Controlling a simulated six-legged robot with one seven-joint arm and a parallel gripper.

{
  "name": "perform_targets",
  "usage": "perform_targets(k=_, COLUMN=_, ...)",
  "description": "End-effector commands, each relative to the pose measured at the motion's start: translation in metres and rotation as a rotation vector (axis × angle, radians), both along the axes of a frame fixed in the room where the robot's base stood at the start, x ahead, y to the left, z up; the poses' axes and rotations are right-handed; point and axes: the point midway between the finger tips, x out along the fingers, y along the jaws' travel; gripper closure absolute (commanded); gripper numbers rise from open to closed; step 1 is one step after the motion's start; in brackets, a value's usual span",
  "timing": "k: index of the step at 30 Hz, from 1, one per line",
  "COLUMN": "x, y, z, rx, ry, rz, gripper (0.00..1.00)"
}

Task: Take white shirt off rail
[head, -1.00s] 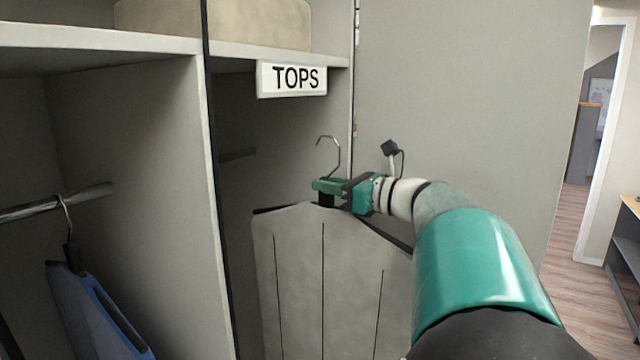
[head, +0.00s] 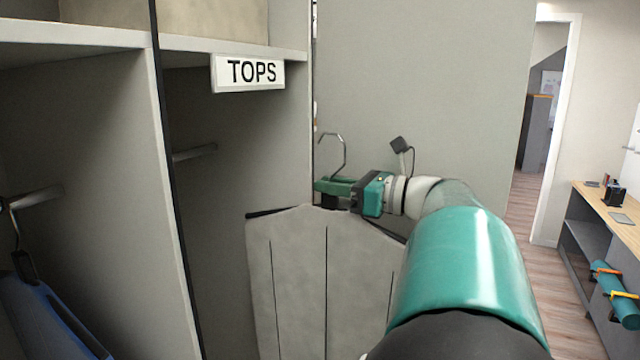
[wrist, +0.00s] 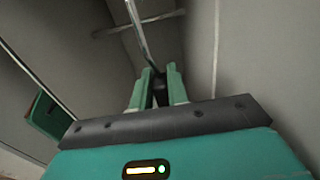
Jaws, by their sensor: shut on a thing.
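The white shirt (head: 300,280) looks light grey-white with dark vertical lines and hangs from a dark hanger with a metal hook (head: 340,150). My gripper (head: 328,188) is shut on the hanger's neck, just below the hook. In the wrist view, the green fingers (wrist: 159,88) close around the dark neck, and the hook's metal rod rises from them. The hook's curved top is free of any rail in the head view. The rail (head: 194,153) in the TOPS compartment is to the left of the hook, apart from it. The shirt's lower part is out of frame.
A TOPS sign (head: 248,73) is fixed to the shelf edge above. A blue garment (head: 45,315) hangs in the left compartment, beyond an upright divider (head: 125,170). A grey wardrobe door (head: 430,90) stands behind my arm. Floor (head: 545,270) shows at right, beside a desk (head: 605,200).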

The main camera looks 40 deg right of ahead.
Motion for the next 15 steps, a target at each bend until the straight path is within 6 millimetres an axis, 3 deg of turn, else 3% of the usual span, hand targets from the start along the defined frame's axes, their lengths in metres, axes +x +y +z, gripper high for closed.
perform_targets(k=15, x=-0.043, y=-0.018, z=0.001, rx=-0.001, ry=-0.001, rz=-0.001, gripper=1.0)
